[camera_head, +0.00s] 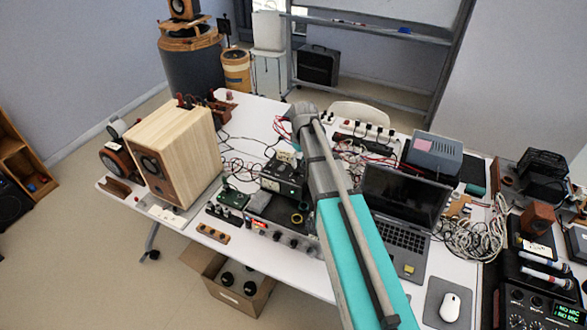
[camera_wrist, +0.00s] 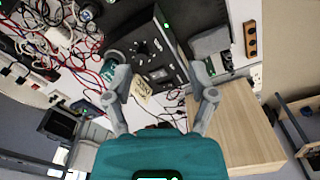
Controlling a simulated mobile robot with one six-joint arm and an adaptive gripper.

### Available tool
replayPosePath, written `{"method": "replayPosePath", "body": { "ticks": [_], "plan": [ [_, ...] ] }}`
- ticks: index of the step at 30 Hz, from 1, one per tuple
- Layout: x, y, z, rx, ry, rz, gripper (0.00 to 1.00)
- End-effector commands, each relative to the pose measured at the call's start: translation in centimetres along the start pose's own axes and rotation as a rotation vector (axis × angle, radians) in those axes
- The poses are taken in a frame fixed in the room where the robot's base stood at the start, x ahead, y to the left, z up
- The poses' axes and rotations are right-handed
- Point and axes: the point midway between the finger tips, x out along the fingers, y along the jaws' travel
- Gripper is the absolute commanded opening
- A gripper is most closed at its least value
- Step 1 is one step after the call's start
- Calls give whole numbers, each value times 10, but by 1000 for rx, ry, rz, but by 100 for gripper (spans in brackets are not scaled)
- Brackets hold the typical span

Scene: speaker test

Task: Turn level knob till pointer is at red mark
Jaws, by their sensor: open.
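A silver unit with a row of knobs (camera_head: 278,235) and small lit indicators faces the front edge of the table in the head view. A dark instrument box (camera_head: 284,180) sits behind it. I cannot tell which knob is the level knob, and no pointer or red mark can be made out. In the wrist view, my gripper (camera_wrist: 160,100) has its two fingers spread apart with nothing between them. Beyond them is a dark panel (camera_wrist: 155,62) with small fittings and a green light. The gripper cannot be made out in the head view, where my arm crosses the table.
A large wooden speaker (camera_head: 172,155) stands left of the electronics; its wooden side is near the right finger in the wrist view (camera_wrist: 242,125). An open laptop (camera_head: 402,205), a grey box (camera_head: 434,153) and coiled white cable (camera_head: 480,238) lie right. Loose cables crowd the middle.

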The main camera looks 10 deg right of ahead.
Motion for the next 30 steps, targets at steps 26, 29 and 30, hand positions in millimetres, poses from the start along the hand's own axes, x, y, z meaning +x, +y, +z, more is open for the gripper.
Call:
{"method": "replayPosePath", "body": {
  "ticks": [26, 29, 30],
  "plan": [
    [4, 41, -82, -263, -20, -14, 73],
    [6, 41, -82, -263, -20, -14, 73],
    [7, 41, -82, -263, -20, -14, 73]
  ]
}}
